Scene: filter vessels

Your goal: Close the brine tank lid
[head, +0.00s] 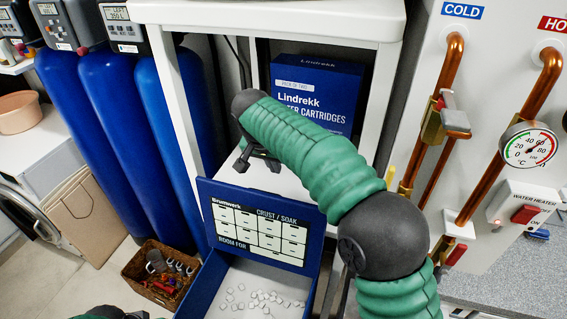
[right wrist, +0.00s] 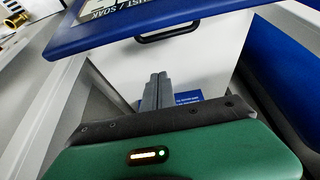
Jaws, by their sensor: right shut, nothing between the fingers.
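The brine tank (head: 205,285) is a blue bin at the bottom of the head view, with white salt tablets on its floor. Its blue lid (head: 205,205) stands raised and open, with a label panel facing the camera. My right gripper (head: 259,159) is above and behind the lid's upper edge in the head view. In the right wrist view its fingers (right wrist: 157,90) are shut together and empty, below the lid (right wrist: 200,27) in the picture. A black handle (right wrist: 168,36) shows beside the lid's edge. Contact with the lid cannot be told. My left gripper is not in view.
Blue cylinders (head: 105,140) stand left, above a brown basket of parts (head: 140,275). Copper pipes (head: 440,75) and a gauge (head: 528,145) are right.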

